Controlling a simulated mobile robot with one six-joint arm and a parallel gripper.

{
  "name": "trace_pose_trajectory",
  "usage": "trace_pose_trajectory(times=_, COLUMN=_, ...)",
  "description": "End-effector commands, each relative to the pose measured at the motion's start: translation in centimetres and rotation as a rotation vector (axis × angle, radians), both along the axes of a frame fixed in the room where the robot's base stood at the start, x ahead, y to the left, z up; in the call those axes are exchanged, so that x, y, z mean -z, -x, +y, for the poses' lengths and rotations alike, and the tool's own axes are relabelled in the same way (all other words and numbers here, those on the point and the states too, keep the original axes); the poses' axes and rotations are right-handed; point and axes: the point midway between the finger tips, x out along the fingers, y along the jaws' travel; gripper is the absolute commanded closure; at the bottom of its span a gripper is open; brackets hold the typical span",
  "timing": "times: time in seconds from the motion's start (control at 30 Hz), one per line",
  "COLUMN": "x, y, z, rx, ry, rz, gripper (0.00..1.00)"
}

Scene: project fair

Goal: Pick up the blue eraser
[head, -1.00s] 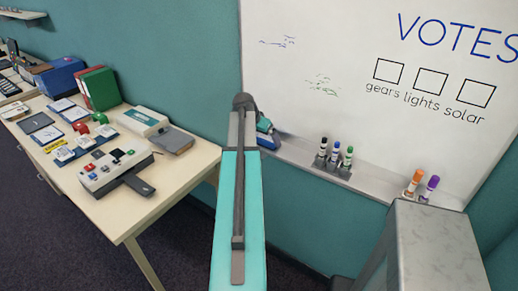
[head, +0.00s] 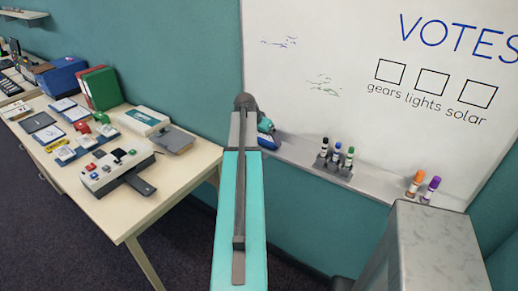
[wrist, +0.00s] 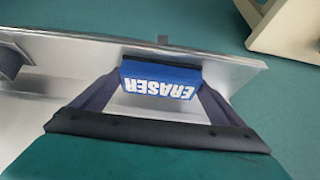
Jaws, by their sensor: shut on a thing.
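The blue eraser (wrist: 158,82), with white "ERASER" lettering upside down in the wrist view, sits between the two dark fingers of my gripper (wrist: 161,74). The gripper is shut on it, one finger against each end. In the head view, a small part of the blue eraser (head: 266,142) shows just right of my arm, at the left end of the whiteboard tray (head: 300,156). My arm hides most of it and the fingers there. I cannot tell whether the eraser touches the tray.
A marker holder (head: 335,162) with several markers stands on the tray to the right. An orange marker (head: 415,184) and a purple marker (head: 431,188) stand further right. The whiteboard (head: 330,60) rises behind. A cluttered table (head: 150,212) is at left.

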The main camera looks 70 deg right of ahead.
Motion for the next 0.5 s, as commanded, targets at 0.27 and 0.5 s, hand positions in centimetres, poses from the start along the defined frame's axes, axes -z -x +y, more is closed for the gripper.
trace_pose_trajectory(times=0.27, x=-0.6, y=0.0, z=0.0, rx=0.000, ry=0.000, rz=0.000, gripper=0.29)
trace_pose_trajectory(times=0.5, x=-2.0, y=0.0, z=-0.1, rx=0.000, ry=0.001, rz=-0.001, gripper=0.29)
